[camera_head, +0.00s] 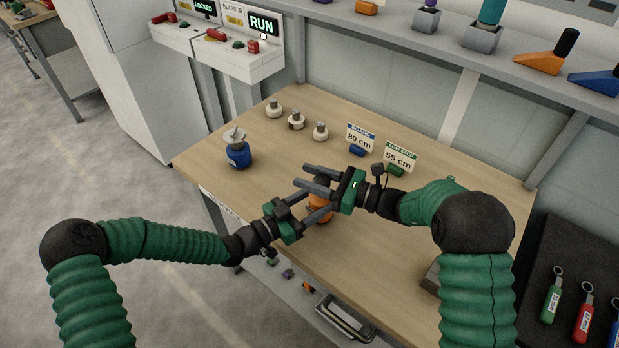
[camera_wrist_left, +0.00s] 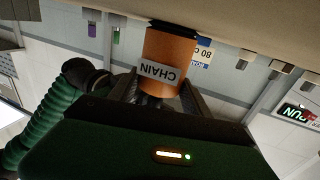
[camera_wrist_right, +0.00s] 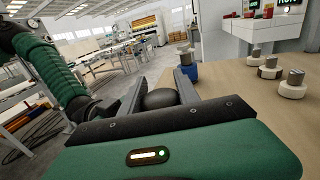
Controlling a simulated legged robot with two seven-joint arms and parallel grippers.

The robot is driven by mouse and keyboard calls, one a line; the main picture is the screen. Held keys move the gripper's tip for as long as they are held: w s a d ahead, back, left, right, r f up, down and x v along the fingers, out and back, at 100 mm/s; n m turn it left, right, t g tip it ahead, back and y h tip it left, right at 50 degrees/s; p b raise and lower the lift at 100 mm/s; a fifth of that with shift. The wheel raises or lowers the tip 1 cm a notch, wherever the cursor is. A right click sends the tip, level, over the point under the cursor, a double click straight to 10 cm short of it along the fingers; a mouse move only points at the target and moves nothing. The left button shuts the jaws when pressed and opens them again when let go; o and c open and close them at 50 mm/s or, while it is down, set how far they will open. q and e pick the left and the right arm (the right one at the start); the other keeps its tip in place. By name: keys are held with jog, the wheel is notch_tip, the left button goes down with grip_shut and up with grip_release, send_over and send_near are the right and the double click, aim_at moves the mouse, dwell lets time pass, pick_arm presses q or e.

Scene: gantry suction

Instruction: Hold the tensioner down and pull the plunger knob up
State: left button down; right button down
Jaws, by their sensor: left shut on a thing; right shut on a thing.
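The orange tensioner (camera_head: 318,213) stands on the wooden bench, partly hidden by my grippers. In the left wrist view its orange body (camera_wrist_left: 170,60) carries a "CHAIN" label, upside down in that picture. My left gripper (camera_head: 318,199) is shut on the body, with a finger on each side. The dark rounded plunger knob (camera_head: 322,180) is on top. It also shows in the right wrist view (camera_wrist_right: 160,98), between the fingers of my right gripper (camera_head: 303,176), which is shut on it from the right. How far the plunger is out is hidden.
A blue canister (camera_head: 238,156) stands at the left of the bench. Several pale round fittings (camera_head: 297,120) stand at the back. Signs "80 cm" (camera_head: 359,139) and "55 cm" (camera_head: 399,158) stand behind my right gripper. A shelf (camera_head: 450,55) runs above the bench.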

pick_arm(q)
jog(key=shift+f, duration=0.1)
jog(key=shift+s, duration=0.1)
pick_arm(e)
notch_tip(320, 180, up, 3)
jog(key=c, duration=0.9)
grip_release()
jog(key=shift+f, duration=0.1)
jog(key=v, duration=1.2)
